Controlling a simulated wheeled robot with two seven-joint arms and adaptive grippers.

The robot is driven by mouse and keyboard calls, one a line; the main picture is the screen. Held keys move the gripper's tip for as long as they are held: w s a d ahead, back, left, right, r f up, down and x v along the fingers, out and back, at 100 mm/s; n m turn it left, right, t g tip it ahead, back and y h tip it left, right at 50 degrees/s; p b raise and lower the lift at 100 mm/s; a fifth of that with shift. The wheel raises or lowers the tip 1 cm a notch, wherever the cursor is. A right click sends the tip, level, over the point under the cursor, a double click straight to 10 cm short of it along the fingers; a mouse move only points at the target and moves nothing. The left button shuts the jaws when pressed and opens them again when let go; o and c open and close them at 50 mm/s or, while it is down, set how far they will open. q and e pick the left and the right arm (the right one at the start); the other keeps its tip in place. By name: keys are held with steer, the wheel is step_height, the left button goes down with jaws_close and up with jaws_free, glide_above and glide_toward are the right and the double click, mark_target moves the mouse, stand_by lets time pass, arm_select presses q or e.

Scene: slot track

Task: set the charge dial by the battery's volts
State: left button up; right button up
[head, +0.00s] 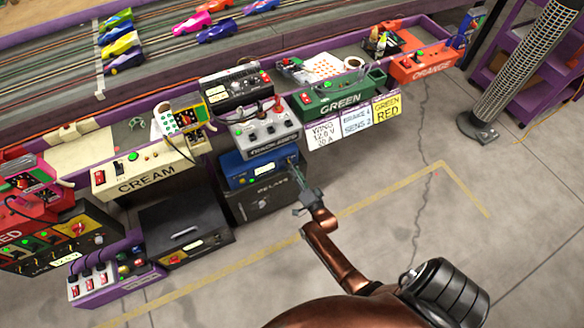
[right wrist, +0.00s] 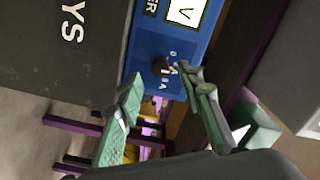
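A blue power unit (head: 236,170) with a lit white meter and a green button sits on a dark box marked RELAYS (head: 262,207). In the right wrist view its blue panel (right wrist: 150,40) shows a white meter marked V (right wrist: 183,12) and a black dial (right wrist: 160,67) with small marks around it, one reading 8A. My right gripper (head: 296,168) is at the unit's right end. In the right wrist view its fingers (right wrist: 164,84) are apart, with the dial just past and between the tips; contact cannot be told. I cannot make out the battery. My left gripper is out of view.
A white card (head: 324,134) reads WING 12.8 V 20 A, with other cards beside it. A grey switch box (head: 264,131) stands above the blue unit. A black case (head: 184,229) is to the left. The floor at right is open, with a mesh column (head: 528,70) beyond.

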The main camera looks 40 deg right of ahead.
steer(key=v, duration=0.9)
steer(key=shift+s, duration=0.25)
